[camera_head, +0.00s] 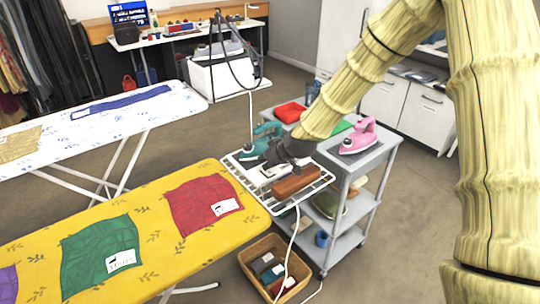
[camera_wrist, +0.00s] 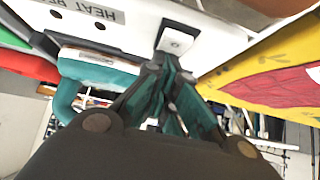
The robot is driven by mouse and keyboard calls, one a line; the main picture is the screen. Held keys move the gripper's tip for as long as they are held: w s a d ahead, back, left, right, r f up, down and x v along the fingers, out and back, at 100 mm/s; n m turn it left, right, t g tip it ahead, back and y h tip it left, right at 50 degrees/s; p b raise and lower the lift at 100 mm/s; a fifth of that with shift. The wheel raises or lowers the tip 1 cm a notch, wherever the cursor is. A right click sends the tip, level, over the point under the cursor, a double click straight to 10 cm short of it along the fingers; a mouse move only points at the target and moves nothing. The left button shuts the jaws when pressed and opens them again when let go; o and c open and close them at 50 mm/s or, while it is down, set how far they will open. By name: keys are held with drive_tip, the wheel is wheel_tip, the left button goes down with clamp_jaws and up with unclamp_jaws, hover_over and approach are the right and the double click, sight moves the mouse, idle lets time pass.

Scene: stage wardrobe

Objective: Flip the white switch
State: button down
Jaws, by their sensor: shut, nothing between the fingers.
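The white switch (camera_wrist: 177,42) shows in the wrist view as a white rocker on a dark plate, on a white panel (camera_wrist: 125,22) with lettering that begins "HEAT RE". My gripper (camera_wrist: 168,72) is shut and empty, its fingertips just below the switch in the picture. I cannot tell whether they touch it. In the head view my gripper (camera_head: 277,157) is over the wire rack at the end of the yellow ironing board (camera_head: 150,228); I cannot make out the switch there.
A teal iron (camera_head: 262,138) and a brown block (camera_head: 297,181) are close around my gripper on the wire rack (camera_head: 262,205). A grey cart (camera_head: 372,155) beside it carries a pink iron (camera_head: 358,137). A white cord hangs from the rack toward a wooden crate (camera_head: 262,250).

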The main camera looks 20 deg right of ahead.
drive_tip(key=shift+a+f, duration=0.1)
drive_tip(key=shift+f, duration=0.25)
